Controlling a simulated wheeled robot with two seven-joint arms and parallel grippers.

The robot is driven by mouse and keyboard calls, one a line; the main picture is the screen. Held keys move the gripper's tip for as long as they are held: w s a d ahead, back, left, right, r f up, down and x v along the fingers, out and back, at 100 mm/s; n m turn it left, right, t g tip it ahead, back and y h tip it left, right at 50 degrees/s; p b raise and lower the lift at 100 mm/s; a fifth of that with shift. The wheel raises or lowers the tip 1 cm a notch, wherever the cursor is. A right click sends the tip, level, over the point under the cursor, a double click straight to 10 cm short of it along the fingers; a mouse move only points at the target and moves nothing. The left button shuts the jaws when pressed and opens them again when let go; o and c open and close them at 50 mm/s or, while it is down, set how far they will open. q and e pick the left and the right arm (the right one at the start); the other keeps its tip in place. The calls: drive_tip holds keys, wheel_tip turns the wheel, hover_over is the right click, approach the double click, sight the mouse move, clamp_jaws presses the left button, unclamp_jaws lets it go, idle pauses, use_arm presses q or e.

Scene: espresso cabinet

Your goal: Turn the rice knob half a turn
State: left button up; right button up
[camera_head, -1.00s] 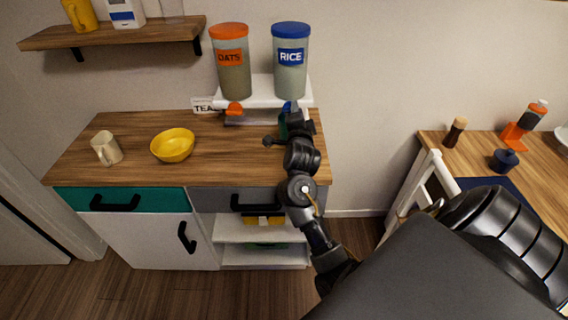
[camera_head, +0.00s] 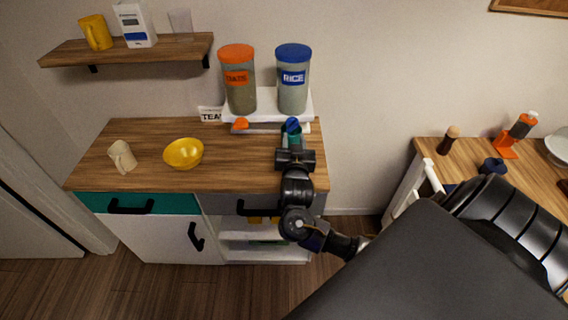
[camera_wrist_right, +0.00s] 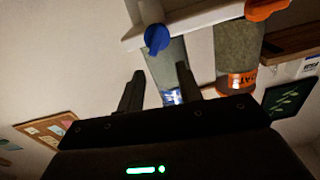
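The blue rice knob (camera_head: 292,125) is on the front of the white dispenser stand, below the rice canister (camera_head: 292,90) with its blue lid and label. The knob also shows in the right wrist view (camera_wrist_right: 157,38), where the picture is upside down. My right gripper (camera_head: 294,151) is in front of the knob and partly hides the area below it. In the right wrist view, its two fingers (camera_wrist_right: 160,88) are spread with nothing between them, and the knob appears beyond their tips, apart from them. My left gripper is not in view.
The oats canister (camera_head: 239,90) and its orange knob (camera_head: 240,124) stand just left. A teal item (camera_head: 294,139) is partly hidden behind my right gripper. A yellow bowl (camera_head: 184,153) and cream mug (camera_head: 122,156) are on the counter (camera_head: 230,170), whose middle is clear.

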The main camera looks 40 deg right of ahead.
drive_tip(key=s+a+f+n+g+y, duration=0.1)
drive_tip(key=s+a+f+n+y, duration=0.1)
drive_tip(key=f, duration=0.6)
drive_tip(key=s+a+f+n+g+y+b, duration=0.1)
drive_tip(key=s+a+f+n+y, duration=0.1)
drive_tip(key=f, duration=0.7)
drive_tip(key=s+a+f+n+g+y+b, duration=0.1)
drive_tip(key=s+a+f+n+y, duration=0.1)
drive_tip(key=f, duration=0.6)
drive_tip(key=shift+s+a+f+n+y, duration=0.15)
drive_tip(key=shift+a+n, duration=0.1)
drive_tip(key=shift+a, duration=0.45)
drive_tip(key=shift+s+a+f+n+y, duration=0.15)
drive_tip(key=shift+a+n, duration=0.1)
drive_tip(key=shift+a, duration=0.4)
drive_tip(key=shift+s+a+f+g, duration=0.2)
drive_tip(key=shift+f+g, duration=0.2)
drive_tip(key=shift+f, duration=0.2)
